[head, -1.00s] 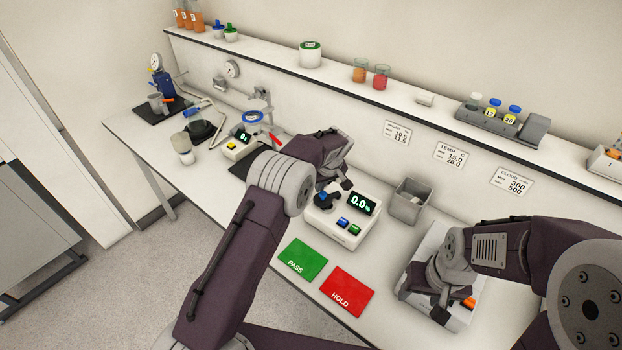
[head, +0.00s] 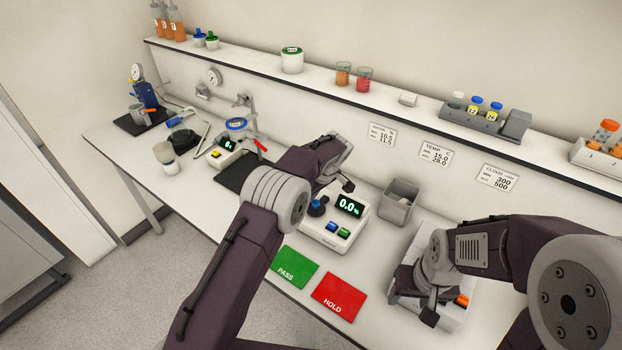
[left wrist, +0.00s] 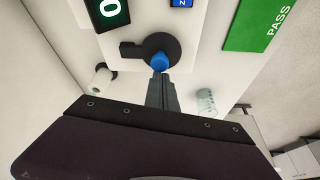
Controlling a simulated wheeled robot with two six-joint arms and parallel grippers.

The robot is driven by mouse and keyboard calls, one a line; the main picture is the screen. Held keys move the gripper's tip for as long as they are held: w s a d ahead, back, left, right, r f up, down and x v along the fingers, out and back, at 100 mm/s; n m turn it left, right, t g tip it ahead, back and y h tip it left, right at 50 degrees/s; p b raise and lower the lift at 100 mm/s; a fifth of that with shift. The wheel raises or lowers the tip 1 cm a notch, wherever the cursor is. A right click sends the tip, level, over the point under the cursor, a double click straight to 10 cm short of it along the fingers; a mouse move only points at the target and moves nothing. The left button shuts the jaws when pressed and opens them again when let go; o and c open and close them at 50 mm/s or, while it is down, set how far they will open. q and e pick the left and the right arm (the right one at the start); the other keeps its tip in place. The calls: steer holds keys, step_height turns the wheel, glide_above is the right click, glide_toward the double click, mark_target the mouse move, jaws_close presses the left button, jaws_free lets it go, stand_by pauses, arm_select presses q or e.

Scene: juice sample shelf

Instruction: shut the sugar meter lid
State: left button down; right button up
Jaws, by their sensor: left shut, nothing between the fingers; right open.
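The sugar meter (head: 330,243) is a white box with a lit 0.0 display and blue and green buttons on the table. Its round dark lid (head: 314,210) with a blue knob is partly behind my left arm. In the left wrist view the lid (left wrist: 176,45) looks roughly flat on the meter, but I cannot tell whether it is fully down. My left gripper (left wrist: 160,76) is shut and empty, its tips at the blue knob (left wrist: 160,61); touching or apart is unclear. My right gripper (head: 430,314) is open over a white tray at the right.
A grey open bin (head: 399,203) stands right of the meter. The green PASS mat (head: 293,268) and red HOLD mat (head: 339,297) lie in front of it. The white tray (head: 457,318) holds an orange-marked item. A second meter (head: 228,153) stands to the left.

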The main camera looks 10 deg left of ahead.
stand_by(0.3)
arm_select(q)
steer(key=a, duration=0.1)
steer(key=w+a+r, duration=0.1)
steer(key=a, duration=0.1)
steer(key=shift+w+a+r, duration=0.15)
steer(key=shift+a+r, duration=0.05)
steer(key=shift+r, duration=0.15)
steer(key=v, duration=0.9)
steer(key=shift+w+d, duration=0.3)
steer(key=shift+w, duration=0.1)
steer(key=shift+w+a+f, duration=0.1)
